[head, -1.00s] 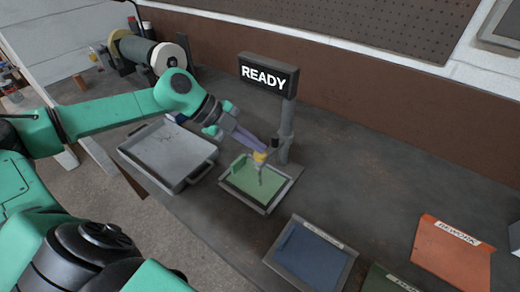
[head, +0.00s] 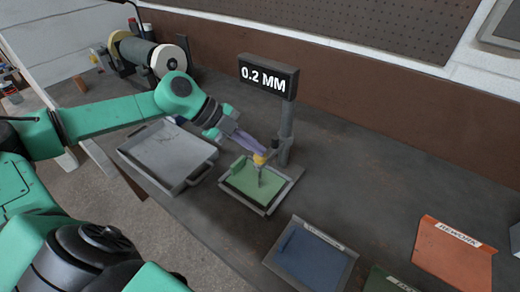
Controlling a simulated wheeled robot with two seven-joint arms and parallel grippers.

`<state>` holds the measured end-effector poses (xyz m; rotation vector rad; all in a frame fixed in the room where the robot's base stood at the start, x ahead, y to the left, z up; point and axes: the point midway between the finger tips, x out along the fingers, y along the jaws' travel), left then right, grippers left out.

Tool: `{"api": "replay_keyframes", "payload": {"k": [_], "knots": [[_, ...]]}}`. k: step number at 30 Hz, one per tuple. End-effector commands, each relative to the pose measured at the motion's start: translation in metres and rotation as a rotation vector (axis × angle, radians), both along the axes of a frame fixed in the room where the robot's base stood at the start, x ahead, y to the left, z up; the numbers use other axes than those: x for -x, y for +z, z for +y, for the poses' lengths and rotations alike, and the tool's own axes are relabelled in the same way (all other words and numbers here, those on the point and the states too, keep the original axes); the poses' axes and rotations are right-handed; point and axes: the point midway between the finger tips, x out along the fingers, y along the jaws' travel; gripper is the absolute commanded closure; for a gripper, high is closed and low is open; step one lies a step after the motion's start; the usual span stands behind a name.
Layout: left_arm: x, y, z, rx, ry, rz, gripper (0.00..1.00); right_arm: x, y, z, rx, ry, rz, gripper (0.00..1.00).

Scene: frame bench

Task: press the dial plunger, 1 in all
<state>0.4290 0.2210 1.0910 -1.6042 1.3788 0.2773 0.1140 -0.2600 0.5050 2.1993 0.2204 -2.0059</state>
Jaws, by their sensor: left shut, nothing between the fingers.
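The dial plunger (head: 260,159) is a small yellow-topped piece on a thin stem above a green pad in a grey-framed tray (head: 270,204). A grey post (head: 286,132) behind it carries a black display (head: 268,76) that reads "0.2 MM". My left gripper (head: 261,150) is shut and empty, its fingertips at the top of the plunger; I cannot tell exact contact. My right gripper is not in view.
A grey metal tray (head: 150,158) lies left of the gauge. A blue tray (head: 310,258), a dark green tray (head: 390,283) and an orange tray (head: 452,262) labelled REWORK lie to the right. A bench grinder (head: 140,50) stands at the back left.

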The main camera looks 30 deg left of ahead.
Motion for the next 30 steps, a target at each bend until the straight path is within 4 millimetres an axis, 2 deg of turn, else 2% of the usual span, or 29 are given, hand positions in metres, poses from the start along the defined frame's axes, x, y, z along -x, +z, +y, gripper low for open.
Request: {"api": "replay_keyframes", "payload": {"k": [13,24,30], "knots": [[0.000,0.030,0.000,0.000,-0.001,0.001,1.00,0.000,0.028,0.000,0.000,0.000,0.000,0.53],[0.000,0.032,0.000,0.000,0.000,0.000,1.00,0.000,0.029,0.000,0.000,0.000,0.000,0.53],[0.000,0.052,0.000,-0.001,0.000,-0.001,1.00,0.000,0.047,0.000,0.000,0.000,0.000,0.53]]}}
